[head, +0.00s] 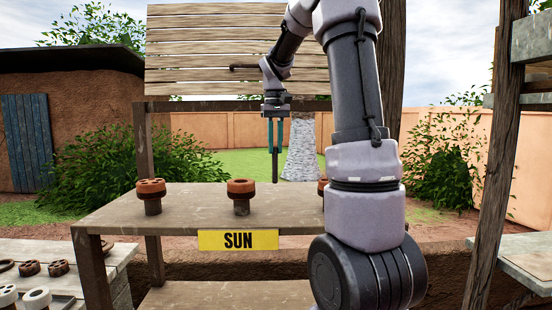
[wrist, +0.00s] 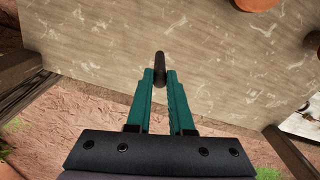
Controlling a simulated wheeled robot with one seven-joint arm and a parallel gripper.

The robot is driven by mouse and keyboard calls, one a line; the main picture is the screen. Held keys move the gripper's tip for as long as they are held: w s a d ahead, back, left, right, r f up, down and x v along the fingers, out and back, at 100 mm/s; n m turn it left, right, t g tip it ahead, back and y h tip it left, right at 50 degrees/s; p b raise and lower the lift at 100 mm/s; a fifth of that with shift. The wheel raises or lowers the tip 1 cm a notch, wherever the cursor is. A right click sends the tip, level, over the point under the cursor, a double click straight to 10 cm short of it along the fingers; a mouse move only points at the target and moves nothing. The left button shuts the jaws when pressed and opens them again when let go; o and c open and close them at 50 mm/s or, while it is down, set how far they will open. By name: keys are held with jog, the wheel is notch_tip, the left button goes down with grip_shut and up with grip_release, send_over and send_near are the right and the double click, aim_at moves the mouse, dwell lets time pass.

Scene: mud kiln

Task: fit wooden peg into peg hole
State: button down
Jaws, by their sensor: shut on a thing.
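My gripper (head: 276,146) is shut on a slim dark peg (head: 275,167), which hangs upright above the table. In the wrist view the peg (wrist: 160,66) sits between the teal fingertips (wrist: 160,76). The peg is to the right of the middle brown clay piece (head: 240,187), apart from it. Another clay piece (head: 150,187) with several openings in its top stands at the left. A third (head: 322,187) is mostly hidden behind my arm. Which of them has the peg hole, I cannot tell.
A lower bench (head: 100,250) with clay rings is at the left. A wooden post (head: 495,150) stands at the right. The tabletop between the clay pieces is clear.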

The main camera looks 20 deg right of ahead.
aim_at(275, 166)
jog(key=shift+f, duration=1.75)
jog(key=c, duration=0.8)
grip_release()
